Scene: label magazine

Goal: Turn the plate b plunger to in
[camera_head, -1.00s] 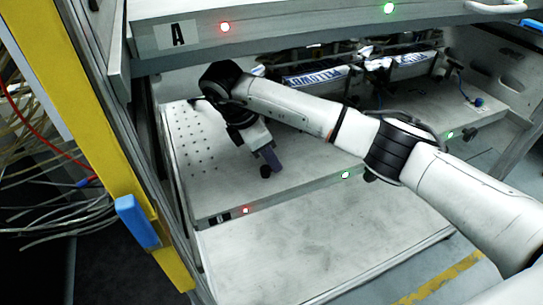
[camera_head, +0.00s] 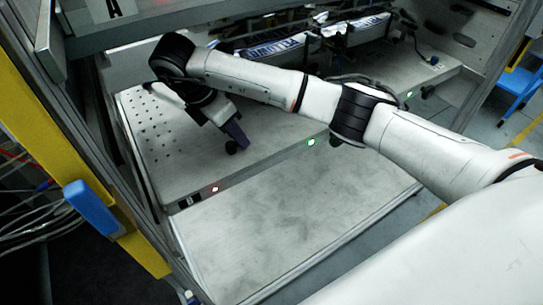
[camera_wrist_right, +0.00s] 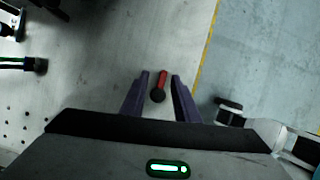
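Plate B (camera_head: 175,150) is the light-grey shelf below the shelf marked A, with holes at its left end. The plunger (camera_wrist_right: 161,80) shows in the right wrist view as a red lever with a round black end. A black knob (camera_head: 231,147) in the head view, beside the fingertips, appears to be the same part. My right gripper (camera_head: 238,133) points down at plate B. Its two purple fingers (camera_wrist_right: 159,93) are apart, with the plunger seen between them; I cannot tell whether they touch it. My left gripper is not in view.
A red light (camera_head: 215,189) and a green light (camera_head: 311,142) sit on plate B's front edge. Blue-and-white labelled packs (camera_head: 275,47) stand behind my right arm. The lower shelf (camera_head: 290,220) is bare. A yellow post with a blue handle (camera_head: 90,207) stands at left.

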